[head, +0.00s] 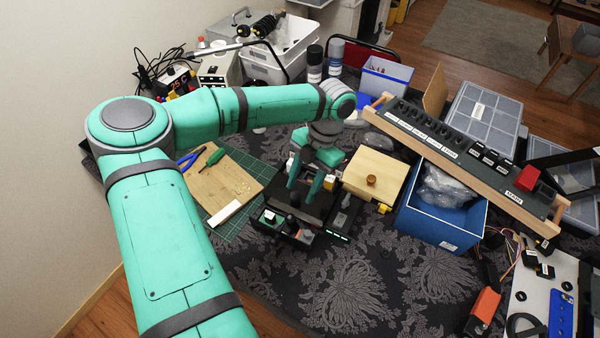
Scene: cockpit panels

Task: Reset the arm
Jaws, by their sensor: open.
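My green arm reaches in from the lower left, bends at the elbow and extends right over the table. My gripper (304,182) points down at the middle of the table, its two green fingers apart with nothing seen between them. It is above a black control box (290,218) with levers and small switches. The fingers hide part of the box, and I cannot tell whether they touch it.
A wooden box (375,176) with a knob stands just right of my gripper. A blue bin (440,215) and a long switch panel (460,155) are further right. A cutting board (222,185) lies left. The front cloth (350,285) is clear.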

